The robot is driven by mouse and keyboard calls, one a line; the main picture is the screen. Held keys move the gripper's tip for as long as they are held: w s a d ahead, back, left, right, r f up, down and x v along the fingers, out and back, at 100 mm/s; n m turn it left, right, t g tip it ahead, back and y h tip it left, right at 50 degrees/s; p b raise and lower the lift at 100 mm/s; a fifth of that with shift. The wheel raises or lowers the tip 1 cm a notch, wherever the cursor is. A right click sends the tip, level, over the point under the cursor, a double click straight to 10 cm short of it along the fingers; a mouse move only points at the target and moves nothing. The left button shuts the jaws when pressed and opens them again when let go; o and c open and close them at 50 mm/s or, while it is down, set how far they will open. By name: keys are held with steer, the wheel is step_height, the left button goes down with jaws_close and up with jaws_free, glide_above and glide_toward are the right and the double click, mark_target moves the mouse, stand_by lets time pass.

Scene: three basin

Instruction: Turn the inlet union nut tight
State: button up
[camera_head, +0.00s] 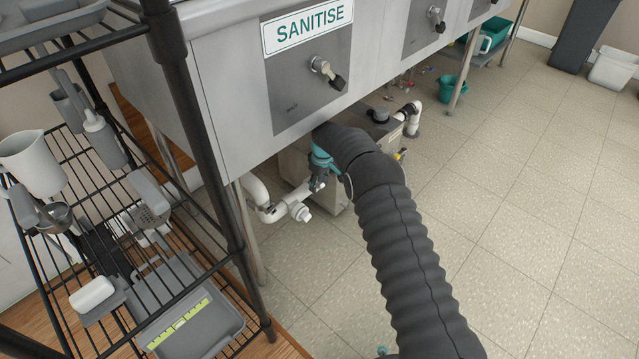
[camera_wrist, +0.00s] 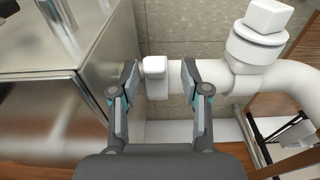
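The inlet union nut (camera_wrist: 156,76) is a white fitting on the white inlet pipe, between the steel box (camera_wrist: 75,95) and the pipe elbow (camera_wrist: 295,85) in the wrist view. My gripper (camera_wrist: 160,80) has one finger on each side of the nut, with a visible gap at both sides. It is open and does not appear to touch the nut. In the head view my gripper (camera_head: 319,184) is low beside the box (camera_head: 335,200), under the sink. The nut is mostly hidden there by my gripper.
A white fitting with a square plug (camera_wrist: 262,25) stands on the pipe to the right. In the head view, white pipework (camera_head: 262,203) lies left of my gripper. A wire rack (camera_head: 215,165) stands at the left.

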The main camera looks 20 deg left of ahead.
steer(key=shift+w+d, duration=0.15)
steer(key=shift+d, duration=0.15)
steer(key=shift+d+f+y+p, duration=0.15)
steer(key=shift+d+y+p, duration=0.05)
steer(key=shift+y+p, duration=0.4)
steer(key=shift+s+d+f+t+y, duration=0.3)
steer(key=shift+f+t+y, duration=0.25)
steer(key=shift+y, duration=0.25)
steer(key=s+d+r+m, duration=0.1)
steer(key=d+r, duration=0.4)
steer(key=r, duration=0.4)
steer(key=s+d+r+m, duration=0.1)
steer(key=d+r, duration=0.3)
steer(key=r, duration=0.5)
steer(key=s+d+r, duration=0.2)
steer(key=d+r, duration=0.3)
steer(key=r, duration=0.5)
steer(key=shift+s+d+m+t+p, duration=0.35)
steer(key=shift+m+t, duration=0.05)
steer(key=shift+t, duration=0.05)
